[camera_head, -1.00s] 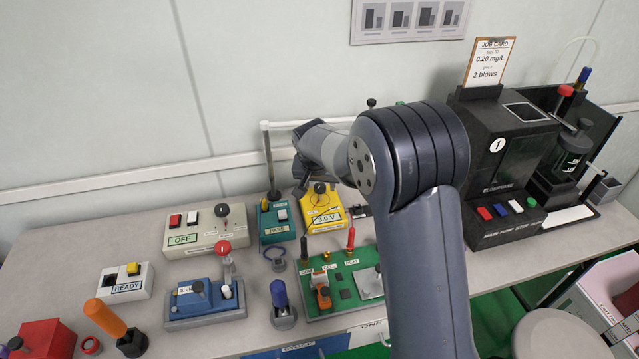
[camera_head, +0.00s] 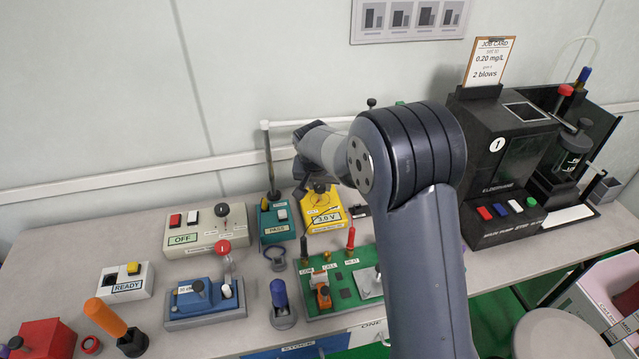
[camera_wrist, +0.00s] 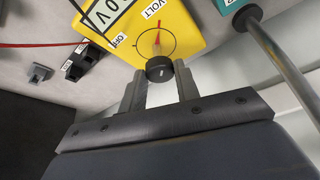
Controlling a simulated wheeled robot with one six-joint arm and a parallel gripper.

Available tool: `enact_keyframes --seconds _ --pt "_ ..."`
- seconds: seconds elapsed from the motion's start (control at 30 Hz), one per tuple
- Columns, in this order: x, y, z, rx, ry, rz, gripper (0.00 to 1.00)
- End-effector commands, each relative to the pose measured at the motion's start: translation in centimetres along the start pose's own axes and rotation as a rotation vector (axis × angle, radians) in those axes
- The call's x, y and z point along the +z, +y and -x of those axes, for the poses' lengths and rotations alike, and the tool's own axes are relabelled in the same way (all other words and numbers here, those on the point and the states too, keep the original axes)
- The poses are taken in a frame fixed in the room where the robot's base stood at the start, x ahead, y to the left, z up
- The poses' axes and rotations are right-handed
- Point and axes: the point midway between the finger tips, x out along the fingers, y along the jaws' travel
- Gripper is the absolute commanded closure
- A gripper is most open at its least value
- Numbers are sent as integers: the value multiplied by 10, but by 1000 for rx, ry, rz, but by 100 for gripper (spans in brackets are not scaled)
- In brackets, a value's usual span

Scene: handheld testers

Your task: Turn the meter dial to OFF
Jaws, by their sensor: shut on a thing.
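The yellow meter (camera_head: 322,221) stands on the bench, left of my arm, and its display reads 3.0 V. In the wrist view the meter (camera_wrist: 187,30) shows a round black dial (camera_wrist: 159,70) near its edge. A red pointer stands out from the dial towards the VOLT label (camera_wrist: 152,8). The OFF label (camera_wrist: 118,40) lies to the left of the pointer. My gripper (camera_wrist: 160,77) has one finger on each side of the dial and is shut on it.
A teal tester (camera_head: 277,223) with a tall rod stands close left of the meter. A green board (camera_head: 342,280) with red and black plugs lies in front. A white box (camera_head: 206,233) is further left. Small black clips (camera_wrist: 78,62) lie beside the meter.

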Motion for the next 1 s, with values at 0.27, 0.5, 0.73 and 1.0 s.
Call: enact_keyframes --seconds 0.27,0.5,0.73,1.0 --pt "0 1 1 -21 0 48 92" --pt "-1 3 1 -80 1 190 92" --pt "-2 5 0 -162 2 382 92" --pt "-2 7 -2 -260 2 620 92"
